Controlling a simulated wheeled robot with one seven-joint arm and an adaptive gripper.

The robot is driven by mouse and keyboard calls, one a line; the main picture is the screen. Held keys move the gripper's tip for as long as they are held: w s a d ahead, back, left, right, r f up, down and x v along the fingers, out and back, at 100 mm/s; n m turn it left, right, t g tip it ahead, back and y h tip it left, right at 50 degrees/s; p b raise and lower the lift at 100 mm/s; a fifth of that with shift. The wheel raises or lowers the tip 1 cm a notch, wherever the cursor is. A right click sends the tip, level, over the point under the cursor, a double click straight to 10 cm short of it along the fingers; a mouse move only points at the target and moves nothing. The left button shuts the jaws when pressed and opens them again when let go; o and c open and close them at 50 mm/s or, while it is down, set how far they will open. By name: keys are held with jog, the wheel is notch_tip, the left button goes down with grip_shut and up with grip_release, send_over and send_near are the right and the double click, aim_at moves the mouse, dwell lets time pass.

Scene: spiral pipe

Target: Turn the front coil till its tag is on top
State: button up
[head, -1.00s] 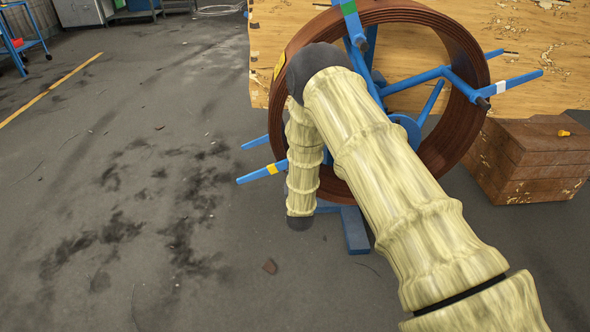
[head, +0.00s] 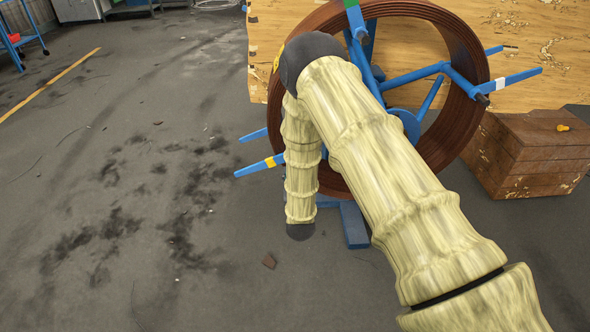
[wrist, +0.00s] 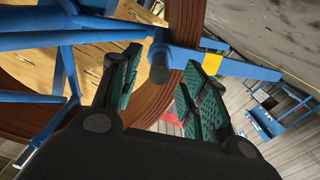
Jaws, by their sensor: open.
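The front coil (head: 455,120) is brown pipe wound in a ring, standing upright on a blue reel with spokes (head: 415,78). A small yellow tag (head: 277,62) shows at the coil's upper left, beside my arm's dark elbow. The spoke arms carry bands: green at the top, white at the right, yellow (head: 270,162) at the lower left. In the wrist view my gripper (wrist: 160,78) is open, its green-padded fingers apart on either side of the coil's rim (wrist: 155,100) and a blue stub end (wrist: 160,62). Contact cannot be told. The head view hides my gripper behind my arm.
A wooden board or tabletop (head: 530,60) lies behind the reel. A brown wooden box (head: 530,160) with a yellow item on top stands at the right. A blue cart (head: 20,40) stands far left. The stained floor at left is mostly clear.

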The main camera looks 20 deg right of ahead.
jog(key=v, duration=0.6)
jog(key=shift+s, duration=0.4)
jog(key=shift+f, duration=0.1)
dwell(0.8)
jog(key=s+f+g+y, duration=0.3)
jog(key=s+f+g, duration=0.6)
jog(key=s+f, duration=0.9)
jog(key=s+f+g+y, duration=0.2)
jog(key=s+g, duration=0.7)
jog(key=s, duration=2)
notch_tip(320, 180, up, 22)
jog(key=p, duration=2.3)
jog(key=shift+r+m+t+h, duration=0.2)
jog(key=shift+m+t+h, duration=0.1)
jog(key=shift+m, duration=0.1)
